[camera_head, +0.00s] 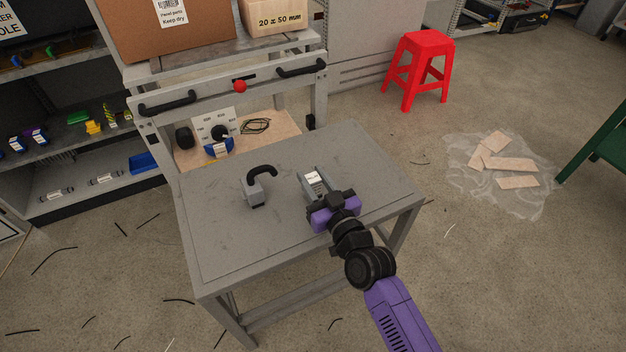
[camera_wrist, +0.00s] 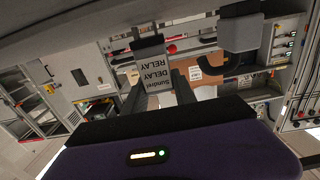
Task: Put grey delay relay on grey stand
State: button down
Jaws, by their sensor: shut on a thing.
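The grey delay relay (camera_head: 315,182) is a small block with a white label, over the right part of the grey table-like stand (camera_head: 225,235). In the wrist view its label (camera_wrist: 155,75) reads upside down, "Sundrel DELAY RELAY". My gripper (camera_head: 322,195), purple and black, is shut on the relay, with a finger on each side. In the wrist view the relay's far end is close to the stand's surface (camera_wrist: 60,25). I cannot tell whether they touch. The relay's near side is hidden by my gripper.
A grey block with a black curved handle (camera_head: 254,190) stands left of the relay; it also shows in the wrist view (camera_wrist: 240,32). A grey frame with black handles and a red knob (camera_head: 240,87) is behind. The stand's front left is clear. A red stool (camera_head: 425,55) is at right.

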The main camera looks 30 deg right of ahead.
jog(key=shift+f, duration=0.15)
jog(key=c, duration=1)
grip_release()
jog(key=shift+r, duration=0.3)
jog(key=s, duration=1.2)
jog(key=shift+f+p, duration=0.1)
jog(key=shift+p, duration=0.25)
